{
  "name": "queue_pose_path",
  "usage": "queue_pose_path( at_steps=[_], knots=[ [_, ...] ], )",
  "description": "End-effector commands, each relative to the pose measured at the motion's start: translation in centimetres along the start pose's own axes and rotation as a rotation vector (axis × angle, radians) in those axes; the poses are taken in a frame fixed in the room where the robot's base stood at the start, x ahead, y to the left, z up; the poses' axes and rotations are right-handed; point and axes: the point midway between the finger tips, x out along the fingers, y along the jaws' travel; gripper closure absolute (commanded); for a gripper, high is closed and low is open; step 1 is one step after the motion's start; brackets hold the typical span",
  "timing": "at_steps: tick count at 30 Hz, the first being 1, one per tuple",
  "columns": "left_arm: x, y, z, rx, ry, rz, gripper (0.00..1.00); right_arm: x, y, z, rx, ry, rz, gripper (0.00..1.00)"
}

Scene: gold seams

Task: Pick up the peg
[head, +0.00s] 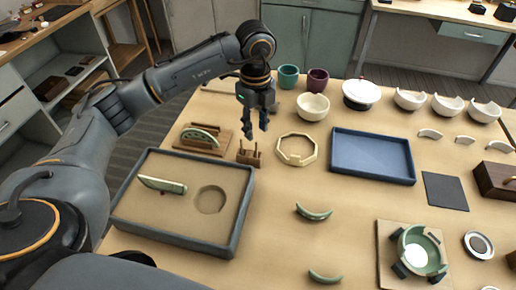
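A small wooden stand (248,158) with short upright wooden pieces, which look like pegs, stands on the table left of centre. The pieces are too small to tell apart clearly. My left gripper (256,134) points down just above the stand. Its two fingers are apart with nothing visible between them, and it looks clear of the pegs. It partly covers the view just behind the stand. My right gripper is not in view.
A grey-rimmed sand tray (235,215) holds a green shard (162,185). A wooden rack (203,140) stands left of the stand, and an octagonal wooden frame (297,150) to its right. Cups and bowls stand behind. A blue tray (372,156) lies further right.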

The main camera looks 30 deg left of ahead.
Motion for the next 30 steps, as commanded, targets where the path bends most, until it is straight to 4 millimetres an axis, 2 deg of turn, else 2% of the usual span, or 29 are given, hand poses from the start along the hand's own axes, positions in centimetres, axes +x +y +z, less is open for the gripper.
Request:
queue_pose_path(
  at_steps=[3, 11, 21, 29, 30],
  knots=[
    [2.1, 0.1, 0.0, 0.0, 0.001, 0.003, 0.66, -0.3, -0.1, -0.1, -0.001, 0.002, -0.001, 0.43],
    [4.2, -0.1, 0.1, 0.0, 0.0, 0.001, 0.66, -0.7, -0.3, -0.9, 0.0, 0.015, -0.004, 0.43],
    [8.6, -0.3, 0.4, 0.0, 0.0, 0.001, 0.66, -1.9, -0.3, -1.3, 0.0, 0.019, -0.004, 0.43],
    [9.0, -0.4, 0.4, 0.001, 0.0, -0.001, 0.66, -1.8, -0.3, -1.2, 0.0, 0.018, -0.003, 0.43],
    [9.0, -0.4, 0.4, 0.001, 0.0, -0.001, 0.71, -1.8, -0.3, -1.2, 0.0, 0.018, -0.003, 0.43]
  ],
)
